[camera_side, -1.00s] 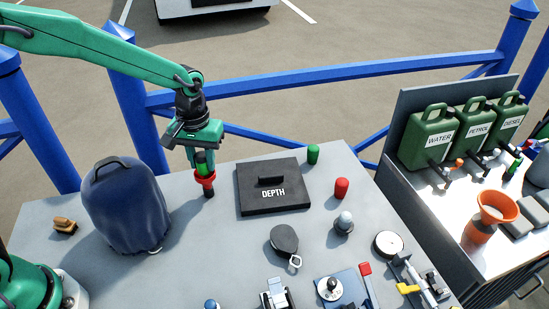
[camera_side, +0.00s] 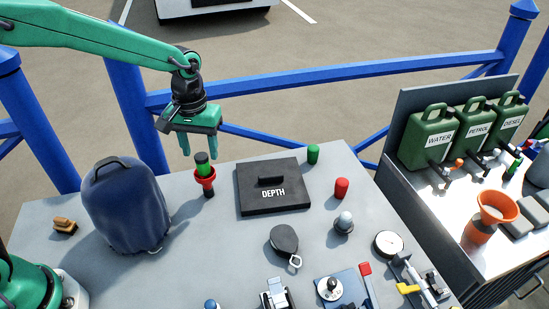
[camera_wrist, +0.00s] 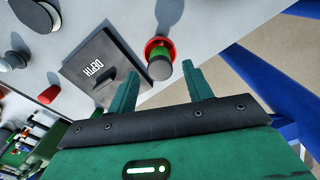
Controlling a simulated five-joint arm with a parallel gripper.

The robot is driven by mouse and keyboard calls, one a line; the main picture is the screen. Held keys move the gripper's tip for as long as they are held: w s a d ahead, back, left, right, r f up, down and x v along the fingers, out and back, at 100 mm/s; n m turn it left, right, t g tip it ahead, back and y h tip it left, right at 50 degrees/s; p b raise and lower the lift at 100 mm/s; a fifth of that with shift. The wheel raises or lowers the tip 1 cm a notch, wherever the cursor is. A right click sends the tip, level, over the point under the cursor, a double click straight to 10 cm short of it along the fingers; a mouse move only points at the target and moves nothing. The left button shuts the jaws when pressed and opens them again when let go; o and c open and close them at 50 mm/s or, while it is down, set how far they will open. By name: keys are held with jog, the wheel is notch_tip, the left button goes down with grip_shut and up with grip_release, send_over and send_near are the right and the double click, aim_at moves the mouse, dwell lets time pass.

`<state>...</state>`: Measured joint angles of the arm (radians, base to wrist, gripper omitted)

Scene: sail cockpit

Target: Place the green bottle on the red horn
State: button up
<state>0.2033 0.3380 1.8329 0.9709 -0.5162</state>
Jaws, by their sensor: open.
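The green bottle (camera_side: 204,170), with a dark top end, stands upright in the mouth of the red horn (camera_side: 207,182) near the back edge of the grey table. The horn stands mouth up on its dark base. In the wrist view, the bottle (camera_wrist: 159,67) sits inside the red rim of the horn (camera_wrist: 165,42). My gripper (camera_side: 200,150) is open and empty just above the bottle. In the wrist view, my gripper's fingers (camera_wrist: 160,71) are spread to either side of the bottle, apart from it. The bottle's lower end is hidden inside the horn.
A black DEPTH hatch (camera_side: 272,190) lies right of the horn, with a green cylinder (camera_side: 313,154) and a red cylinder (camera_side: 341,188) beyond it. A blue bag-like container (camera_side: 126,210) stands left. Blue railings (camera_side: 330,73) run behind.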

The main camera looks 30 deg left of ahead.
aim_at(199, 156)
notch_tip(199, 156, up, 8)
jog(key=shift+r, duration=0.2)
jog(key=shift+s, duration=0.1)
dwell(0.7)
jog(key=s+a+r+m+t, duration=0.1)
jog(key=s+a, duration=0.2)
jog(key=s, duration=0.3)
jog(key=s+a+r+m+t, duration=0.1)
jog(key=s+a+t, duration=0.1)
jog(key=s, duration=0.5)
jog(key=s+a+r+m+t, duration=0.1)
jog(key=s+a+t, duration=0.1)
jog(key=s, duration=0.4)
jog(key=shift+s+a+r, duration=0.2)
jog(key=shift+a+r, duration=0.2)
jog(key=shift+a, duration=0.4)
jog(key=shift+s+a+f+m+t, duration=0.1)
jog(key=shift+s+f+m+t, duration=0.2)
jog(key=shift+s, duration=0.1)
